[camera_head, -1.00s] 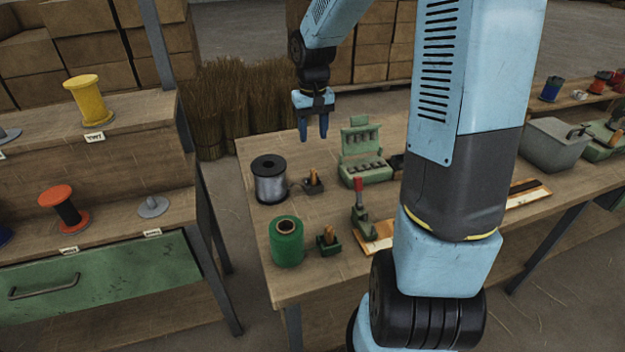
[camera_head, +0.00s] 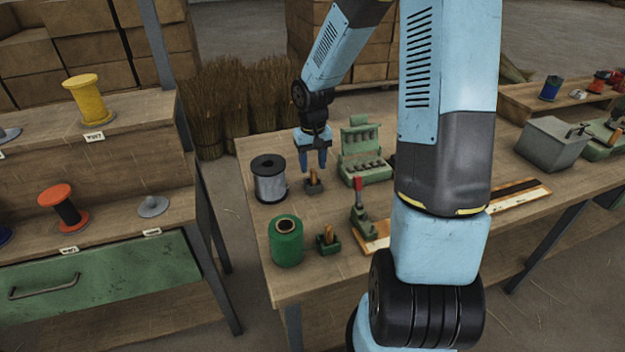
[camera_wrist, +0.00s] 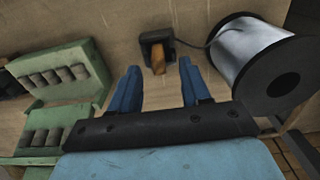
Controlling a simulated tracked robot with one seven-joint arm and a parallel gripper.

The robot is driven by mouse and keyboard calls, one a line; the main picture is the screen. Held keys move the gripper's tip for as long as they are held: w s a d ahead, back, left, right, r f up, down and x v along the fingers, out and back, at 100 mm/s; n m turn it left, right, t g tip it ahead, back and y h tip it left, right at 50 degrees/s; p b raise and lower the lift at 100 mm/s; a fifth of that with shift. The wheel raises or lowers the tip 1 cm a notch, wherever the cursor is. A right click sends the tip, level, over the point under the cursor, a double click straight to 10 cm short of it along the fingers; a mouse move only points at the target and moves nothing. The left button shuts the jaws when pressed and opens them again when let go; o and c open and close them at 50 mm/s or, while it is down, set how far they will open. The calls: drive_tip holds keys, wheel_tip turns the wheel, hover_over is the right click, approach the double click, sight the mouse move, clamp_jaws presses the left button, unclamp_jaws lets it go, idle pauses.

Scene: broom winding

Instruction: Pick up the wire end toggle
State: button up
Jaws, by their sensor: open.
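The wire end toggle looks like the small brown wooden peg (camera_head: 314,176) standing in a dark block (camera_head: 314,187) beside the silver wire spool (camera_head: 269,182). In the wrist view the peg (camera_wrist: 158,58) sits in its block, and a wire runs from the block to the spool (camera_wrist: 250,52). A similar peg (camera_head: 328,235) stands in a green block next to the green spool (camera_head: 287,242). My gripper (camera_head: 313,168) is open and empty, pointing down above the dark block. In the wrist view the peg shows between and beyond the fingertips (camera_wrist: 160,68), with no contact visible.
A green fixture with several slots (camera_head: 364,160) stands right of the peg. A green clamp with a red handle (camera_head: 360,205) and a wooden strip (camera_head: 490,205) lie nearer the front.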

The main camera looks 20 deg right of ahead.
sight(313, 170)
drive_tip(key=shift+f, duration=1.85)
clamp_jaws()
